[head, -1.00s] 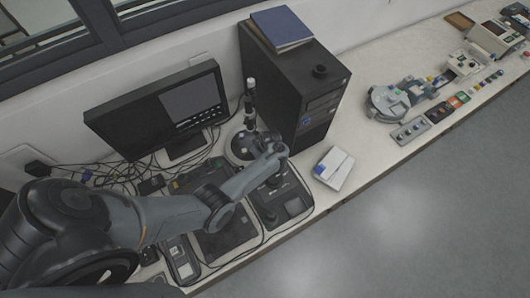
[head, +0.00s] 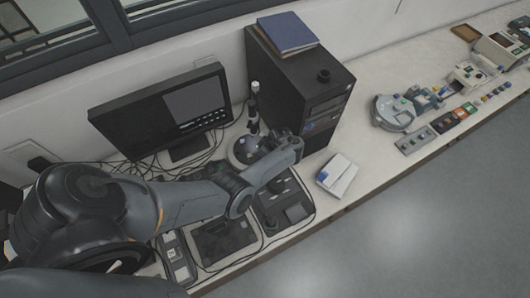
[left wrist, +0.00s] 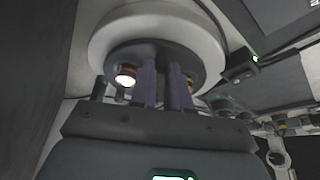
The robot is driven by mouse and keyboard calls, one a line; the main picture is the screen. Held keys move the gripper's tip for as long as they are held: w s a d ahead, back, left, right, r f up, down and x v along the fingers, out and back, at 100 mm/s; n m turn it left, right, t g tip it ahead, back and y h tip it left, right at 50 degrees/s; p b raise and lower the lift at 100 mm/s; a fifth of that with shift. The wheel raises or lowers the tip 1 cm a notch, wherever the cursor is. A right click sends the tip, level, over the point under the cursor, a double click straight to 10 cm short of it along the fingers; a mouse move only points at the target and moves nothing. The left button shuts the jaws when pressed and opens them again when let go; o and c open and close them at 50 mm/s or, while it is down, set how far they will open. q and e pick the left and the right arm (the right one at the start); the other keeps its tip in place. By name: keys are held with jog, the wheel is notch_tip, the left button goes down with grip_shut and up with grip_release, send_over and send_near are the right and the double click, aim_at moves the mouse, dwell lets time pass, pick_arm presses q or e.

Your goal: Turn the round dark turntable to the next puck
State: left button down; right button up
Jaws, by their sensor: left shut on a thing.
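The round dark turntable (left wrist: 192,57) shows in the left wrist view on a broad white round base (left wrist: 208,38). A lit, orange-rimmed puck (left wrist: 125,78) sits near its left side, and another small round piece (left wrist: 190,79) shows at its right. My left gripper (left wrist: 166,72) has its fingers close together across the turntable's near edge. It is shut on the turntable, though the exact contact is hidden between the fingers. In the head view my left gripper (head: 291,146) is beside the domed, ringed base (head: 243,150) and its black-and-white column (head: 254,100). My right gripper is not in view.
A monitor (head: 165,114) stands left of the base, and a black computer tower (head: 285,75) stands behind it. Cables and dark devices (head: 224,240) lie under my left arm.

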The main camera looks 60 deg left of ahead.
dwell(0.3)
pick_arm(q)
jog(key=c, duration=1.1)
grip_release()
jog(key=p+v, duration=0.3)
jog(key=v, duration=0.7)
jog(key=shift+r, duration=0.4)
jog(key=shift+d, duration=0.1)
